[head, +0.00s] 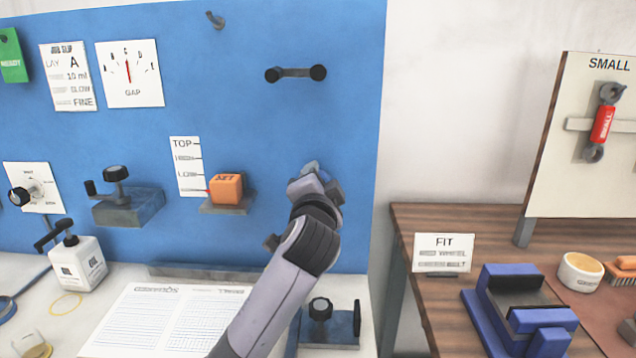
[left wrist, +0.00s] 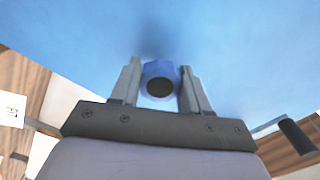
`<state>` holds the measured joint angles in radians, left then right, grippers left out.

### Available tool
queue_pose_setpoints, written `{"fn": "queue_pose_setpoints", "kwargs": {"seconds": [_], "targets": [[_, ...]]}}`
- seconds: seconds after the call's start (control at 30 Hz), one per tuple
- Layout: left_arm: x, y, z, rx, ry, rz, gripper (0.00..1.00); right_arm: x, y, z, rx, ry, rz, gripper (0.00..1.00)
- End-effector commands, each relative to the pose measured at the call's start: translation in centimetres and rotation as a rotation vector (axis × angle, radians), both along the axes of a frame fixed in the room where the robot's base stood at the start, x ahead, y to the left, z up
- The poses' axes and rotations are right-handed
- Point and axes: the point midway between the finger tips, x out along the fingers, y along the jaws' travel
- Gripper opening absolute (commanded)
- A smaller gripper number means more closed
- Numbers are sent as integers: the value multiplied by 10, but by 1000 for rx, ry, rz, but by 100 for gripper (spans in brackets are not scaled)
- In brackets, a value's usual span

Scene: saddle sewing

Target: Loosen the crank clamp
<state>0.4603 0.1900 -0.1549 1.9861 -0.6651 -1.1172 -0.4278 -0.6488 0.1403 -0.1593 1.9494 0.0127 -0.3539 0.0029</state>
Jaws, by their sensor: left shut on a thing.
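My left gripper (head: 316,178) reaches up to the blue wall panel, and its fingers also show in the left wrist view (left wrist: 160,88). They are shut on a short round blue knob with a dark end (left wrist: 160,82). The head view hides this knob behind the gripper. A bar with two black knobs (head: 296,73) is on the panel above. A grey block with a black-knobbed crank (head: 117,188) is to the left. I cannot tell which of these belongs to the crank clamp. My right gripper is not in view.
An orange block (head: 227,188) sits on a small shelf left of my arm. A black-knobbed fixture (head: 322,310) stands right of my forearm on the bench. A blue holder (head: 518,310) and FIT card (head: 443,253) are on the wooden table. Wall space around the gripper is clear.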

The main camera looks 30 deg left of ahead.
Motion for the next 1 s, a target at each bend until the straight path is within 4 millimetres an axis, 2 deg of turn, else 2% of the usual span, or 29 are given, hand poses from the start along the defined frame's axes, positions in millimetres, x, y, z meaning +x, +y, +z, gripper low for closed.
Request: {"fn": "queue_pose_setpoints", "kwargs": {"seconds": [0.13,0.17,0.2,0.23,0.63,1.0], "targets": [[0,0,-1,0,2,-1,15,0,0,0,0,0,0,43],[0,0,-1,0,2,-1,52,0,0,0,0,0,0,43],[0,0,-1,0,2,-1,65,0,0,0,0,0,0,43],[0,0,-1,0,2,-1,71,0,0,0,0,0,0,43],[-6,-4,-1,0,0,-1,71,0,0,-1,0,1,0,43],[-48,-31,-2,-1,1,-3,71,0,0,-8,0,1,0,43]]}}
